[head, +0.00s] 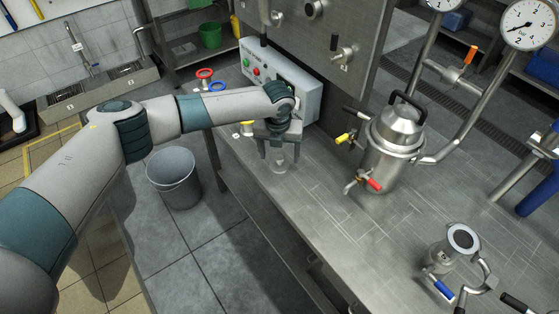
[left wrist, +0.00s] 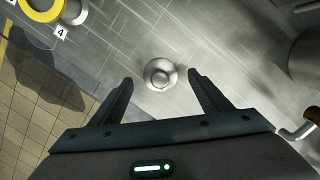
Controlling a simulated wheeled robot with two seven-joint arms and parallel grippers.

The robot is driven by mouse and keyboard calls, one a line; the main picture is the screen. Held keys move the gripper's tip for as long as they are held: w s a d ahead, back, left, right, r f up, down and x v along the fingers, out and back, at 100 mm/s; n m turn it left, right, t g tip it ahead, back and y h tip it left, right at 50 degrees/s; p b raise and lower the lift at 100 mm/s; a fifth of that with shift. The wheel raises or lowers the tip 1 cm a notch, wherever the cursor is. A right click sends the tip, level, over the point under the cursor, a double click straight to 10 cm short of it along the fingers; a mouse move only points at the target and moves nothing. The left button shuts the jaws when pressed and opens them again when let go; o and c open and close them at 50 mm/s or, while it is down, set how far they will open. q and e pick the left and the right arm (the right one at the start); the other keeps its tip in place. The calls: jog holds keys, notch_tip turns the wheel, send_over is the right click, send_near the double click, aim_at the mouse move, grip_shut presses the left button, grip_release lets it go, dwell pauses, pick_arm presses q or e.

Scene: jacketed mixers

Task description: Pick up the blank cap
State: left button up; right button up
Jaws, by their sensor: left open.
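The blank cap (left wrist: 160,74) is a small round silvery metal piece with a raised centre, resting on the steel bench top. In the head view the cap (head: 279,166) shows just below my left gripper, partly blurred by its grey colour against the bench. My left gripper (head: 278,158) points down over it, open and empty. In the left wrist view its two fingers (left wrist: 162,82) stand apart on either side of the cap's near edge, not touching it. My right gripper is not in view.
A jacketed steel vessel (head: 392,150) with red and yellow valve handles stands right of the cap. A control box (head: 283,82) is behind my gripper. A smaller fitting with a blue handle (head: 439,287) is at the front right. A grey bucket (head: 174,178) stands on the floor.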

aim_at(280, 157)
pick_arm(q)
jog(key=shift+w+f, duration=0.2)
jog(key=shift+f, duration=0.95)
jog(key=c, duration=1.3)
jog(key=shift+o, duration=0.2)
jog(key=shift+r, duration=0.1)
jog(key=shift+r, duration=0.5)
notch_tip(280, 157, up, 8)
jog(key=b, duration=0.2)
jog(key=shift+r+b, duration=0.15)
jog(key=shift+b, duration=0.2)
jog(key=shift+r, duration=0.3)
